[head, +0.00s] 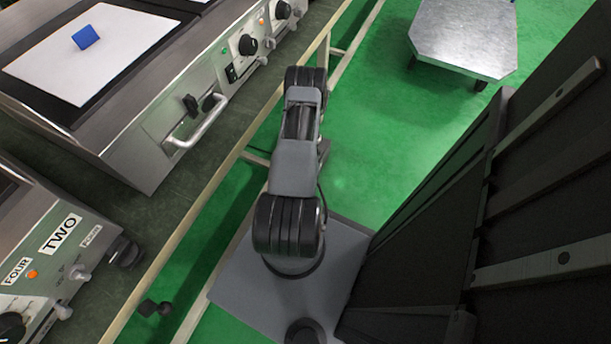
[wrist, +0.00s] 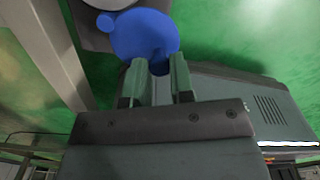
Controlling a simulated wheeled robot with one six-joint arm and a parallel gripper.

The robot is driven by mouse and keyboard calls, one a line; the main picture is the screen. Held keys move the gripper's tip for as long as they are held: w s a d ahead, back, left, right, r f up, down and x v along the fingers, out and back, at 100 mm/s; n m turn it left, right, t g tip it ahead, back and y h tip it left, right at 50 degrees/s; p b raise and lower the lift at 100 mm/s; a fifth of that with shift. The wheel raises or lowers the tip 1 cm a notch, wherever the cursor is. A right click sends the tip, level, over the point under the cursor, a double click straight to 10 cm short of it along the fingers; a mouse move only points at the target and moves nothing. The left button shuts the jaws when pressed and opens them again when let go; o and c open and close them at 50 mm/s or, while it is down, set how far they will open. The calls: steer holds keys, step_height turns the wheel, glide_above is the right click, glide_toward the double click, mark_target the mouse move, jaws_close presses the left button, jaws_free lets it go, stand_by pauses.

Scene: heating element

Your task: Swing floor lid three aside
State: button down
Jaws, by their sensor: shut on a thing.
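In the wrist view, my gripper (wrist: 156,68) is shut on a blue rounded piece (wrist: 143,34). The blue piece sits at the ends of the two fingers, and part of it is hidden between them. A grey part (wrist: 97,12) shows behind the blue piece at the top edge. I cannot tell whether these belong to floor lid three, as no label shows. In the head view, my arm reaches down past the bench's edge, and my gripper is out of sight.
A bench (head: 188,190) with a pale edge rail runs along the left. It carries steel units, one with a white plate (head: 95,55) and blue tab (head: 85,37), another marked TWO (head: 60,233). A low metal platform (head: 466,38) stands upper right. Green floor (head: 375,125) lies between.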

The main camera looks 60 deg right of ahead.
stand_by(0.4)
steer(key=c, duration=1)
jaws_free()
step_height(320, 180, up, 14)
steer(key=p, duration=1.3)
steer(key=shift+f, duration=0.1)
